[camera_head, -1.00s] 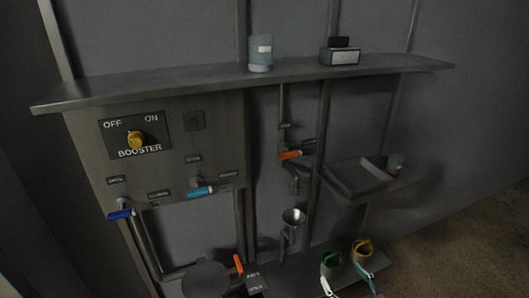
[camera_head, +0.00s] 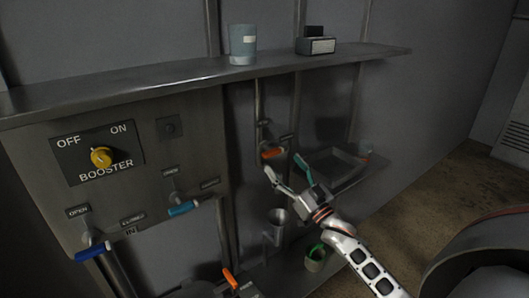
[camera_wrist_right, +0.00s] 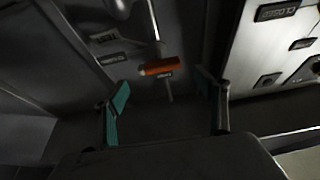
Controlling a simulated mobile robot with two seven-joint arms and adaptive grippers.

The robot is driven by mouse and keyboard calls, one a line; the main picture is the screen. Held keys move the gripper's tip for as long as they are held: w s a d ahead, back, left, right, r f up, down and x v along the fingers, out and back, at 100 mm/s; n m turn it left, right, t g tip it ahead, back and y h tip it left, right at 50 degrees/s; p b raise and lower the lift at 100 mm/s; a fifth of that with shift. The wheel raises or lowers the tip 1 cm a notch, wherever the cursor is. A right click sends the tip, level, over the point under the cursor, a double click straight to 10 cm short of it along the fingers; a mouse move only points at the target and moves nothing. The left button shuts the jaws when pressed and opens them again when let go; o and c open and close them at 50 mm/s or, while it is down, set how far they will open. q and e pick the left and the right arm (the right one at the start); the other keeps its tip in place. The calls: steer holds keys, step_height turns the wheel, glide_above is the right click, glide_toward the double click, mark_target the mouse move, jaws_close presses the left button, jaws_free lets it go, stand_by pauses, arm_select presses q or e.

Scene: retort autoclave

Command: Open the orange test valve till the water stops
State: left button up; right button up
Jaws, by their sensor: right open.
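The orange test valve (camera_head: 272,153) is a short orange lever on the thin pipe below the shelf, above a metal funnel (camera_head: 277,218). My right gripper (camera_head: 285,166) is open and empty just in front of and below the valve in the head view. In the right wrist view the orange lever (camera_wrist_right: 161,66) lies ahead, between and beyond the two spread fingers (camera_wrist_right: 166,102), and is not touched. I cannot make out any running water. My left gripper is not in view.
The panel has a yellow booster knob (camera_head: 101,157) and two blue-handled valves (camera_head: 93,251) (camera_head: 183,208). Another orange lever (camera_head: 230,279) is low down. A shelf (camera_head: 180,75) overhangs, bearing a blue-grey cup (camera_head: 243,44) and a dark box (camera_head: 316,45). A tray (camera_head: 335,168) sits right of the valve.

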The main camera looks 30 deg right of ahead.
mark_target(275, 153)
steer(key=x, duration=0.6)
steer(key=shift+w+r, duration=0.1)
steer(key=shift+w, duration=0.3)
steer(key=c, duration=1.1)
